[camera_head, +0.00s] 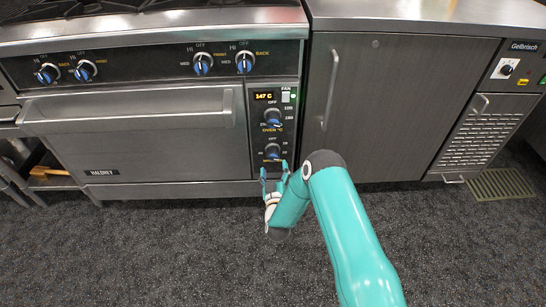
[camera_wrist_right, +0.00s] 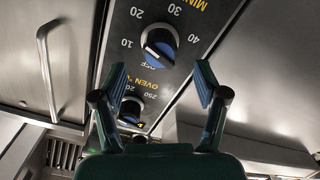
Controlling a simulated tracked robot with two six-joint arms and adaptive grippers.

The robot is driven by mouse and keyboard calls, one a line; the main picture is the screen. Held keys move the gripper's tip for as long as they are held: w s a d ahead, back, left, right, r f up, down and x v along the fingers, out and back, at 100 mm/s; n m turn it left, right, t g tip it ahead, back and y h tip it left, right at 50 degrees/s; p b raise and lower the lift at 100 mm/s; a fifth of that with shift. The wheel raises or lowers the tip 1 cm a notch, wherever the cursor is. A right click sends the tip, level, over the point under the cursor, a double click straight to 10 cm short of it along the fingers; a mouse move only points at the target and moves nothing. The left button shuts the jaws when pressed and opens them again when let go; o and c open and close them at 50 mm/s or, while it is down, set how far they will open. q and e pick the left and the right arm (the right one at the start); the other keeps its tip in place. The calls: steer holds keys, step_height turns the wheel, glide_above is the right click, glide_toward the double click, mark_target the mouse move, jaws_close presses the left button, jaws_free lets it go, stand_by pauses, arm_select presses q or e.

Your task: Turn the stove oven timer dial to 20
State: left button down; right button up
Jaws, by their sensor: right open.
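The timer dial (camera_head: 272,151) is the lower knob on the oven's right-hand control panel. In the right wrist view the timer dial (camera_wrist_right: 159,45) shows black and blue, ringed by OFF, 10, 20, 30 and 40 marks; its exact setting is hard to read. My right gripper (camera_head: 274,171) is open and empty in front of the panel, close to the dial. In the wrist view its two fingers (camera_wrist_right: 161,80) stand apart on either side of a line to the dial, not touching it. My left gripper is not in view.
The oven temperature dial (camera_head: 272,118) sits above the timer, below a lit display (camera_head: 264,96). The oven door handle (camera_head: 130,120) sticks out to the left. A cabinet (camera_head: 400,110) with a vertical handle stands to the right. The floor in front is clear.

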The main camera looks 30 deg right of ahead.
mark_target(273, 159)
steer(key=b+x, duration=0.1)
steer(key=x, duration=0.6)
steer(key=shift+w+d, duration=0.1)
steer(key=shift+w, duration=0.1)
